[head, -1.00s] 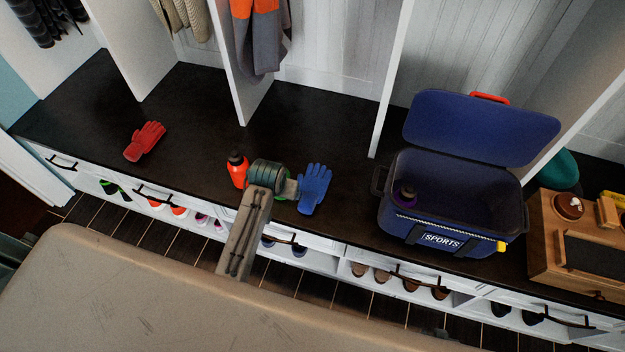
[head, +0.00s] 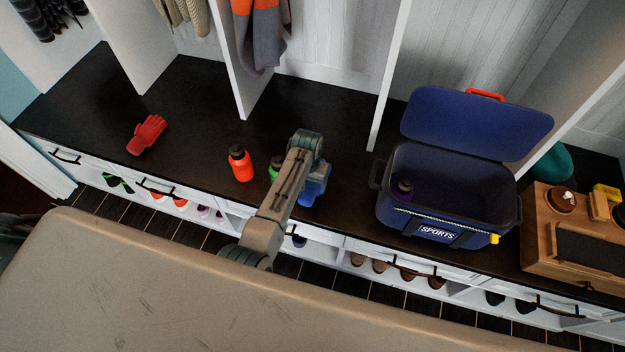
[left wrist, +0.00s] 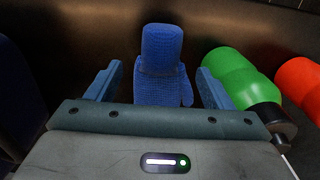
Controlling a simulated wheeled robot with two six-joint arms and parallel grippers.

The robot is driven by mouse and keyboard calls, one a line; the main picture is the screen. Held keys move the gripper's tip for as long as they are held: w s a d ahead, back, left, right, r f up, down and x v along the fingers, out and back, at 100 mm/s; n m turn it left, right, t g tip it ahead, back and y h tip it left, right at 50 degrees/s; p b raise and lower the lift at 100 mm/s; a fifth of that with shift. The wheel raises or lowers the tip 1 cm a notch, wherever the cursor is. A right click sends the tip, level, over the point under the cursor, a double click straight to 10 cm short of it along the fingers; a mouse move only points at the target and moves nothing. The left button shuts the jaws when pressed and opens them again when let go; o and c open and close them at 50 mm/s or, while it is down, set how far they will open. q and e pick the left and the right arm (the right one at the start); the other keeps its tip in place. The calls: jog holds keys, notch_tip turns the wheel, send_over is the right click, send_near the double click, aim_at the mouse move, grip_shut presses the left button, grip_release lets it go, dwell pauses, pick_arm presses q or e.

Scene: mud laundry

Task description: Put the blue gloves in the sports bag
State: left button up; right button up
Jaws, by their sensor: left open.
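One blue glove (head: 316,188) lies on the dark bench top; in the head view my left arm partly covers it. My left gripper (left wrist: 160,78) is open, with its two fingers on either side of the blue glove (left wrist: 161,50) in the left wrist view; I cannot tell whether they touch it. The blue sports bag (head: 440,232) stands open on the bench to the right, its lid tilted up at the back. My right gripper is not in view.
A green bottle (left wrist: 228,75) and an orange bottle (left wrist: 299,80) stand close beside the glove. A red glove (head: 147,134) lies farther left. White dividers (head: 390,75) rise behind. Bench left of the orange bottle is mostly clear.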

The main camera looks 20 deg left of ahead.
aim_at(308, 190)
pick_arm(q)
jog(key=shift+s+f, duration=0.1)
jog(key=shift+f, duration=3.05)
jog(key=c, duration=1.2)
jog(key=shift+o, duration=0.2)
jog(key=shift+r, duration=0.15)
